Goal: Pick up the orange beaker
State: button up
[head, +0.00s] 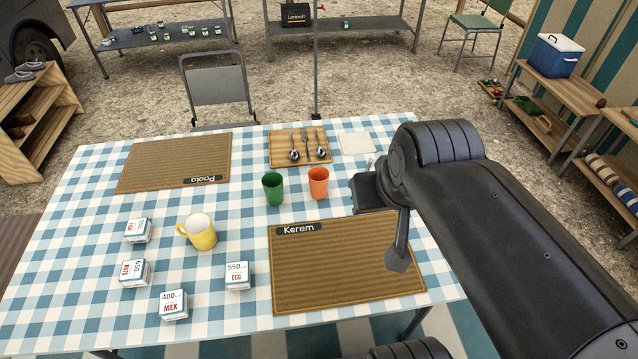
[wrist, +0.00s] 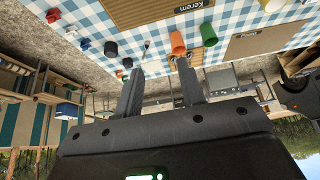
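The orange beaker (head: 318,183) stands upright on the checked tablecloth, just right of a green beaker (head: 273,189) and behind the Kerem placemat. My gripper is mostly hidden by my arm in the head view, to the right of the orange beaker. In the wrist view, which looks upside down, my gripper (wrist: 160,69) has its two fingers apart with nothing between them. The orange beaker (wrist: 178,43) shows beyond the right fingertip, apart from it, with the green beaker (wrist: 208,35) to its right.
The table also holds the Kerem placemat (head: 340,270), the Paola placemat (head: 172,163), a yellow mug (head: 203,235), several small labelled boxes (head: 174,305), a cutlery tray (head: 284,160) and a pale napkin (head: 355,143). A chair (head: 217,86) stands behind. A blue cooler (head: 557,56) sits on a bench at right.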

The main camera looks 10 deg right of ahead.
jog(key=shift+o, duration=0.5)
jog(key=o, duration=0.9)
jog(key=m+g, duration=0.1)
jog(key=m, duration=0.1)
send_over(319, 176)
jog(key=s+a, duration=0.1)
jog(key=s, duration=0.6)
notch_tip(319, 176, down, 22)
jog(key=shift+h, duration=0.4)
jog(key=shift+w+x, duration=0.15)
jog(key=shift+x, duration=2.75)
jog(key=shift+w+x, duration=0.1)
jog(key=shift+x, duration=2.85)
